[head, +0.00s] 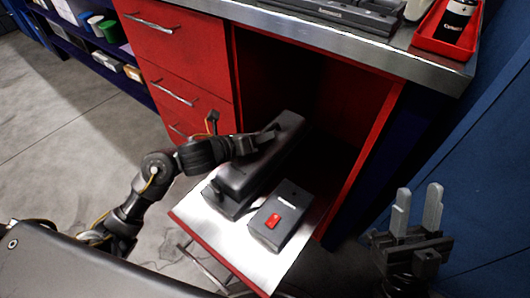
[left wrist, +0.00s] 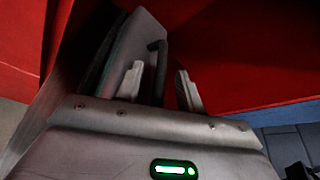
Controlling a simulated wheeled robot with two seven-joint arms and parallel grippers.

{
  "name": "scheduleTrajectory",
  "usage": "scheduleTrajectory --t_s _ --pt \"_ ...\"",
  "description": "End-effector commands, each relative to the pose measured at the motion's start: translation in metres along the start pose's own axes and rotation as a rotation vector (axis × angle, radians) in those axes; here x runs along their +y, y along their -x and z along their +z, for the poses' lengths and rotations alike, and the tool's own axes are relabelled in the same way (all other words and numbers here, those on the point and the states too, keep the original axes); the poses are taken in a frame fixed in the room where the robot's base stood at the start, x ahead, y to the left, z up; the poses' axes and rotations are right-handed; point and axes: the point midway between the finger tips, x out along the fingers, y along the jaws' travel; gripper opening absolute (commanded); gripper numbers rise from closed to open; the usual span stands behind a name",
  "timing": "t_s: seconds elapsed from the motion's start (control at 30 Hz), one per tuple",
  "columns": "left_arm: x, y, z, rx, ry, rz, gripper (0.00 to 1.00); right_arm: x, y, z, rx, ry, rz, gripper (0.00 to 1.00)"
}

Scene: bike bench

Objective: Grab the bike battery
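The bike battery (head: 262,168) is a long dark grey block lying slantwise on the pulled-out shelf (head: 222,232) of the red cabinet. My left gripper (head: 272,131) is at the battery's far end, and the arm covers part of it. In the left wrist view, a dark looped handle (left wrist: 159,60) stands between my left fingers (left wrist: 158,88). The fingers are apart, with visible gaps on both sides of the handle. My right gripper (head: 418,210) is open and empty, to the right of the shelf.
A grey box with a red switch (head: 282,217) lies on the shelf right of the battery. The red cabinet side wall (head: 362,165) and metal benchtop (head: 340,38) bound the opening. A red tray (head: 440,48) stands on the benchtop. Drawers (head: 180,60) are left.

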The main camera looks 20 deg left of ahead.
Motion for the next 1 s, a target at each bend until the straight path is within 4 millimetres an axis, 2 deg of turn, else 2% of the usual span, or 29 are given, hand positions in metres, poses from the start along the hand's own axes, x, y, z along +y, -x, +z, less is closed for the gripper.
scheduleTrajectory --t_s 0.2,0.5,1.0 --pt "-0.0002 -0.0009 0.0003 0.0 -0.001 0.0 0.38 0.0003 -0.0002 -0.0007 0.005 0.001 0.001 0.36" --pt "0.0 -0.0006 0.0002 0.0 -0.001 0.0 0.0 0.0002 -0.0003 -0.0007 0.004 0.0 0.001 0.36" --pt "0.0001 -0.0005 0.0001 0.0 -0.001 0.001 0.0 0.0 -0.0004 -0.0007 0.004 0.0 0.001 0.36"
